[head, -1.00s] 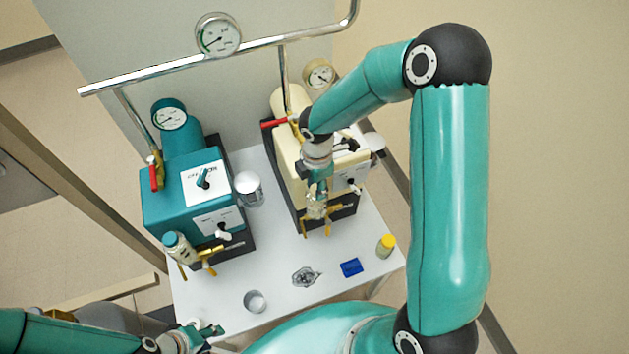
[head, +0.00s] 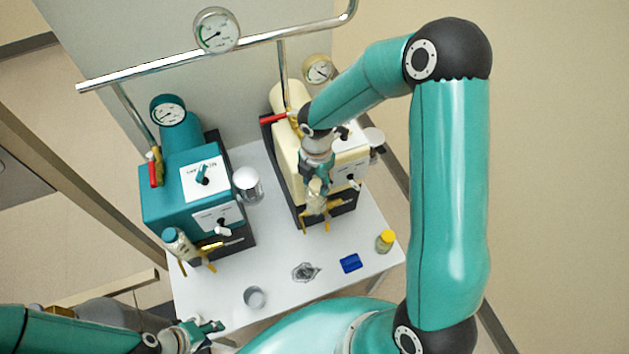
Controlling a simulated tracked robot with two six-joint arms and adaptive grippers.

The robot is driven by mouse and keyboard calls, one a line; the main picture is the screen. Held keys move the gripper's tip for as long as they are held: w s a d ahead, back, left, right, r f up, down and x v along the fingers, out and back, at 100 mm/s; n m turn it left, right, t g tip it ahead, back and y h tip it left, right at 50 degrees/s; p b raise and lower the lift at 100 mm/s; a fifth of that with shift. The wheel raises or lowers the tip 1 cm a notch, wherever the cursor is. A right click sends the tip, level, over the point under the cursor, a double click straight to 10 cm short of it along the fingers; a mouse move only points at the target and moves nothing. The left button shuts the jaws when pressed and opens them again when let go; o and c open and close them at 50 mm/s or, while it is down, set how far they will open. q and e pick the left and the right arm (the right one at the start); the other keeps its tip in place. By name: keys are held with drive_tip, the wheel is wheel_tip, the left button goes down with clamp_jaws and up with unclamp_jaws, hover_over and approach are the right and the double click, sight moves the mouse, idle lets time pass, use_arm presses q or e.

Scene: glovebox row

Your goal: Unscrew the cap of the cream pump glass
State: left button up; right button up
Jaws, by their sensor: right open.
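The cream pump (head: 288,157) stands at the back right of the white table. Its glass (head: 316,205) hangs at its front, between brass fittings. My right gripper (head: 317,186) is open at the top of this glass, with its fingers close around the cap area. The cap itself is mostly hidden by the fingers, and I cannot tell whether they touch it. My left gripper (head: 217,334) is low at the front left edge of the table, away from the pump.
A teal pump (head: 165,205) with a teal-capped glass (head: 176,243) stands at left. A metal-topped jar (head: 248,186) is between the pumps. A clear cup (head: 255,298), crumpled grey item (head: 305,272), blue block (head: 350,263) and yellow-capped bottle (head: 385,242) are in front.

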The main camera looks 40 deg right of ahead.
drive_tip(key=shift+f+m+b, duration=0.1)
drive_tip(key=shift+m+b, duration=0.4)
drive_tip(key=shift+b, duration=0.05)
drive_tip(key=m+b, duration=0.5)
drive_tip(key=m, duration=0.2)
drive_tip(key=shift+w+f, duration=0.1)
drive_tip(key=m+b, duration=0.3)
drive_tip(key=m, duration=0.2)
drive_tip(key=m+b, duration=0.1)
drive_tip(key=m, duration=0.2)
drive_tip(key=shift+b, duration=0.35)
drive_tip(key=shift+r+m, duration=0.2)
drive_tip(key=shift+m, duration=0.4)
